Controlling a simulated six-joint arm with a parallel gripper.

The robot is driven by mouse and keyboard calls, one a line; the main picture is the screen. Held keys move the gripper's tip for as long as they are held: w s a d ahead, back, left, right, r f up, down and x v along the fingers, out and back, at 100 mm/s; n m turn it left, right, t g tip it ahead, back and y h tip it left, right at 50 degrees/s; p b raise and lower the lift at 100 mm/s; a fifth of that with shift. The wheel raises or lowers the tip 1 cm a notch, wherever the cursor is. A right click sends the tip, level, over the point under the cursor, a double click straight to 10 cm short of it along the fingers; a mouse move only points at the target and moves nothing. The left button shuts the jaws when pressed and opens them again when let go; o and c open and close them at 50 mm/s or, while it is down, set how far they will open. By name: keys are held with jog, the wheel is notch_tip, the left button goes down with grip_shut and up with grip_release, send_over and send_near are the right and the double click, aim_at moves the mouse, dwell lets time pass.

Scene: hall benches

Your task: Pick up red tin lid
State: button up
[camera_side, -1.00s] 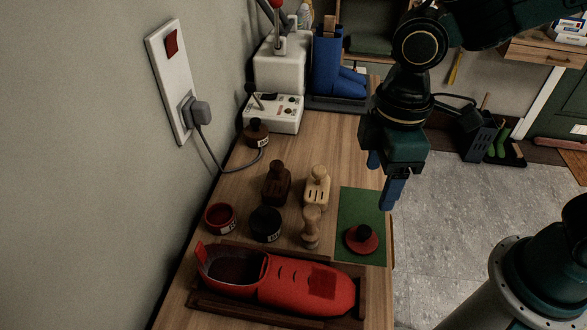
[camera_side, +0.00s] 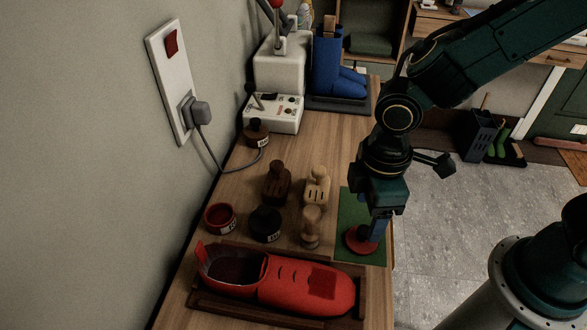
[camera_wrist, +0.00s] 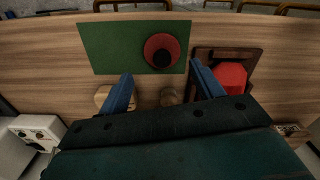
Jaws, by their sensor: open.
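The red tin lid (camera_side: 354,247) is a flat red disc lying on the green mat (camera_side: 347,205). In the wrist view the lid (camera_wrist: 152,43) shows its black knob (camera_wrist: 163,58); in the side view my fingers hide the knob. My gripper (camera_side: 376,230) is open, pointing down over the mat close above the lid. In the wrist view my two blue fingers (camera_wrist: 161,71) are spread to either side, with the lid between and just beyond their tips. I cannot tell whether a finger touches it.
A red shoe (camera_side: 300,283) lies in a wooden tray (camera_side: 205,305) in front. Left of the mat stand a wooden stamp (camera_side: 311,230), brushes (camera_side: 317,188), a black tin (camera_side: 265,224) and a red tin (camera_side: 220,217). The bench's right edge is near the mat.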

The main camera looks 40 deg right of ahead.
aim_at(365, 230)
jog(key=shift+f, duration=0.4)
jog(key=shift+f, duration=0.1)
jog(key=shift+s+f, duration=0.15)
jog(key=shift+f, duration=0.65)
jog(key=shift+s+f, duration=0.1)
jog(key=shift+f, duration=0.65)
jog(key=shift+w+a+f, duration=0.1)
jog(key=shift+f, duration=0.85)
jog(key=shift+c, duration=0.3)
jog(key=c, duration=0.7)
